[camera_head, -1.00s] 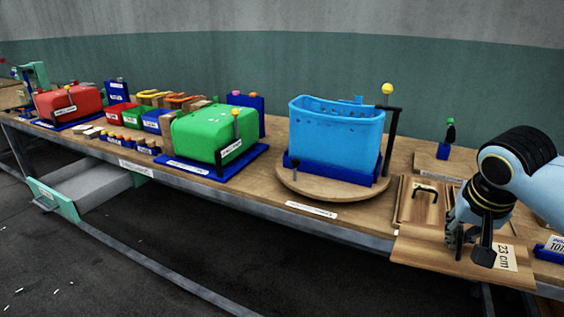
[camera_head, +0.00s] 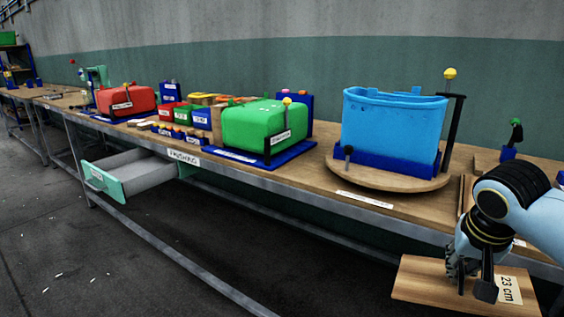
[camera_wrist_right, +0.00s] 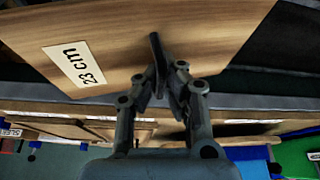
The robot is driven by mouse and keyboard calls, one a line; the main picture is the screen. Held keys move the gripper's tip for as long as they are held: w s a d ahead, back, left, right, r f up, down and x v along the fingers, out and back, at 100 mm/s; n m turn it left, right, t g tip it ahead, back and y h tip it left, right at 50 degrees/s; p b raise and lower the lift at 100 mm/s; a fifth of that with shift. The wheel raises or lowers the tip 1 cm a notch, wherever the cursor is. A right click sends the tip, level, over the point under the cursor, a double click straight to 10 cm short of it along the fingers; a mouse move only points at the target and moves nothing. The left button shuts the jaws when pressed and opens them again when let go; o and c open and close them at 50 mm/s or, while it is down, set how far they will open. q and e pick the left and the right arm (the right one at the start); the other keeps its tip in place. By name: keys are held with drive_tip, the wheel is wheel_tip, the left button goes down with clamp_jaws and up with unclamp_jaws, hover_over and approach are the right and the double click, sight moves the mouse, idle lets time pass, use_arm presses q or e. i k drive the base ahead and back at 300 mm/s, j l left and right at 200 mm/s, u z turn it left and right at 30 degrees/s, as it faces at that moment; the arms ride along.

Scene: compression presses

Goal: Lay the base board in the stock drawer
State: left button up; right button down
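The base board (camera_head: 430,280) is a flat wooden board with a white "23 cm" label. My right gripper (camera_head: 468,272) is shut on its edge and holds it in front of the table's front edge, at the bottom right of the head view. In the right wrist view the board (camera_wrist_right: 200,35) fills the top, with the gripper (camera_wrist_right: 163,75) clamped on its lower edge. The stock drawer (camera_head: 150,172) is a grey drawer with a green front, pulled open under the table at the left, far from the board. It looks empty. My left gripper is out of view.
The long table (camera_head: 330,185) carries a blue bin (camera_head: 390,125) on a round wooden turntable (camera_head: 400,188), a green press block (camera_head: 262,125), a red one (camera_head: 125,102) and several small bins. A lower rail (camera_head: 200,270) runs beneath.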

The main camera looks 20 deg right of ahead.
sight(132, 177)
drive_tip(key=i+j+u, duration=0.4)
drive_tip(key=i+u, duration=0.4)
drive_tip(key=i+j+u, duration=0.15)
drive_tip(key=i+u, duration=0.25)
drive_tip(key=k, duration=0.1)
